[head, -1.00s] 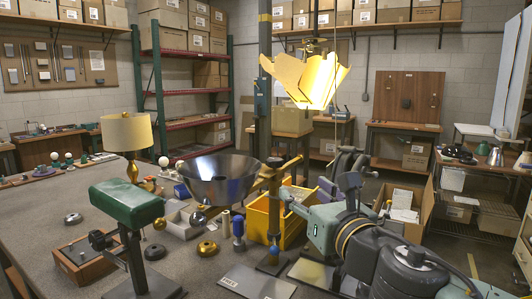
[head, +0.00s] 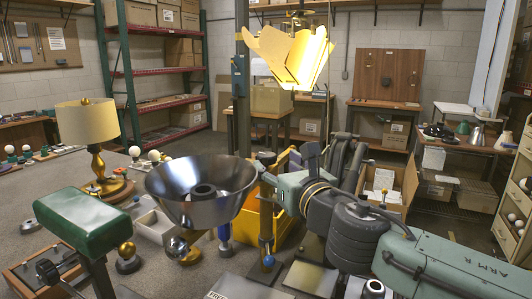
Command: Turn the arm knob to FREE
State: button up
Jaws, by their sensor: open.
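A brass post (head: 266,205) with a short crosspiece and a blue lower part stands on the bench in the middle. The green lamp head (head: 82,222) is at the left front.
A wooden box (head: 45,265) with small fittings lies at the left front. A yellow bin (head: 240,228) stands behind the post. A brass lamp with a cream shade (head: 88,122) is at left. A yellow petal lamp (head: 290,58) hangs above. A cardboard box (head: 388,190) is at right.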

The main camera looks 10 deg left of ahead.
aim_at(270, 159)
jog(key=p+x, duration=0.1)
jog(key=x, duration=0.6)
jog(key=shift+c, duration=0.3)
jog(key=c, duration=1.1)
